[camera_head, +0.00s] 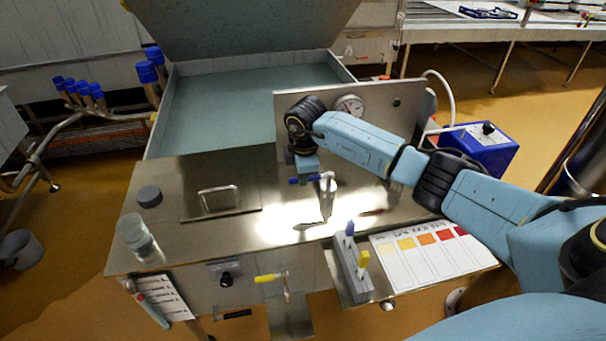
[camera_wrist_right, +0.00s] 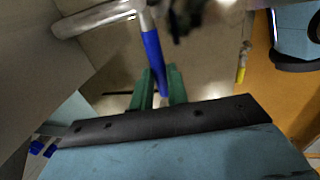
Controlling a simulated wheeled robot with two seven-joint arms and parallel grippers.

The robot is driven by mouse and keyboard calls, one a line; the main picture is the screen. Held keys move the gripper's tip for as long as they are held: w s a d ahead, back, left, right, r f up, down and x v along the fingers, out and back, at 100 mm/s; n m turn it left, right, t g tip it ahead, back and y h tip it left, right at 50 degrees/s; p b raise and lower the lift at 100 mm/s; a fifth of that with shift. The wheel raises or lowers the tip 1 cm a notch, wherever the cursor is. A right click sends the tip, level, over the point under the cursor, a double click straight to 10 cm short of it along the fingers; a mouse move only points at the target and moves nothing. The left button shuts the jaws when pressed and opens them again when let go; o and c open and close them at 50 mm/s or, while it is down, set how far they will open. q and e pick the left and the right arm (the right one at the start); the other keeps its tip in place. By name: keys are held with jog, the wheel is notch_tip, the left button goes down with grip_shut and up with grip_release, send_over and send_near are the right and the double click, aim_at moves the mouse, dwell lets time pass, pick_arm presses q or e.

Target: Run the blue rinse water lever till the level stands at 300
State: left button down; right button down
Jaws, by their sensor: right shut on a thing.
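The blue lever (camera_head: 297,181) sits on a small steel tap (camera_head: 327,176) above the steel worktop. In the right wrist view the blue lever (camera_wrist_right: 152,50) runs from a steel pipe (camera_wrist_right: 95,18) down between two green fingers. My right gripper (camera_head: 306,172) is shut on the lever; it also shows in the wrist view (camera_wrist_right: 161,84). A pale tapering shape (camera_head: 327,203) stands under the tap; I cannot tell whether it is a vessel or water. A clear beaker (camera_head: 137,238) stands at the worktop's left end. I can read no level mark. My left gripper is out of view.
A yellow lever (camera_head: 267,278) sits on the front panel. A grey block (camera_head: 350,270) with blue and yellow handles and a colour chart (camera_head: 415,258) are at the right. A steel panel with a gauge (camera_head: 349,106) rises behind.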

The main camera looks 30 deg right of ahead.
jog(key=shift+d+r, duration=0.1)
jog(key=c, duration=1.4)
grip_release()
jog(key=shift+o, duration=0.2)
notch_tip(320, 180, up, 13)
jog(key=s+a+p, duration=0.1)
jog(key=s, duration=0.1)
jog(key=shift+s, duration=0.2)
